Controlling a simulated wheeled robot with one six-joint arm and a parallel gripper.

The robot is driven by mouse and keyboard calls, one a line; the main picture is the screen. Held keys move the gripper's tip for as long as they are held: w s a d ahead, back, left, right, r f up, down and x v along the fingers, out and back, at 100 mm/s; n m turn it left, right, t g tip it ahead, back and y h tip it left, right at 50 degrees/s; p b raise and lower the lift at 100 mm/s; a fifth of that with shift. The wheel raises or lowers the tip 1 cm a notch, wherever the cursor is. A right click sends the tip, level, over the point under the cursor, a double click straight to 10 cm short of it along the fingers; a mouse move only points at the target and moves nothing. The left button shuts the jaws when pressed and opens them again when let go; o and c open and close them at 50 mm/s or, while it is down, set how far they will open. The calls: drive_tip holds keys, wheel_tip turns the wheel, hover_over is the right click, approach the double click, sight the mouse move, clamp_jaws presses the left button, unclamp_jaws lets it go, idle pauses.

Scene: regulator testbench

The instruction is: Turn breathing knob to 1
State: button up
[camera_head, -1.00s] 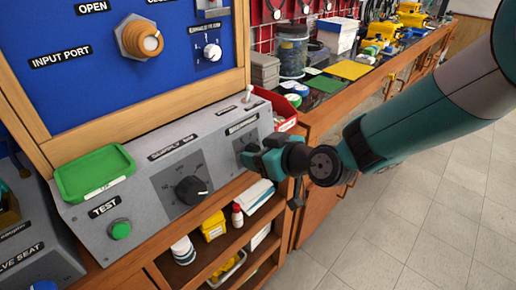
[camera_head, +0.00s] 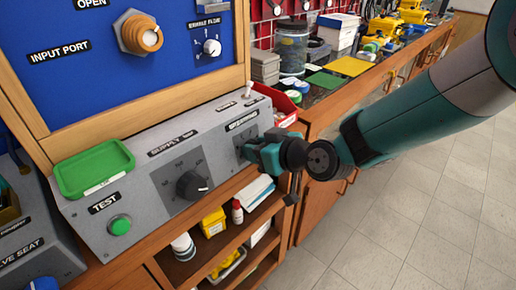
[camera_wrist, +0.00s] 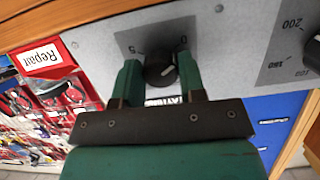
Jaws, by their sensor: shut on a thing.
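The breathing knob (camera_wrist: 160,70) is a small black knob on a dark square plate at the right end of the grey sloped console (camera_head: 140,212). In the wrist view it sits between the two green fingers of my gripper (camera_wrist: 160,76), which is shut on it. A white pointer mark shows on the knob. The plate's numbers "5" and "0" show on either side; the rest of the scale is hidden. In the head view my gripper (camera_head: 262,152) covers most of the knob and its plate.
The supply knob (camera_head: 191,186) is left of my gripper on the same console. A green tray (camera_head: 95,170) and green test button (camera_head: 120,224) are further left. A red bin (camera_head: 283,108) stands behind my gripper. An open shelf (camera_head: 215,262) lies below; the floor at right is clear.

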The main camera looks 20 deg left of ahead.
drive_tip(key=shift+m+g+y+b, duration=0.4)
drive_tip(key=shift+m+b, duration=0.25)
drive_tip(key=shift+m, duration=1.35)
drive_tip(key=shift+m+g+y+b, duration=0.35)
drive_tip(key=shift+m+b, duration=0.25)
drive_tip(key=shift+m, duration=1.4)
drive_tip(key=shift+w, duration=0.1)
drive_tip(key=o, duration=0.9)
drive_tip(key=b+v, duration=0.2)
drive_tip(key=v, duration=1.5)
drive_tip(key=shift+d+r, duration=0.15)
drive_tip(key=shift+d, duration=0.1)
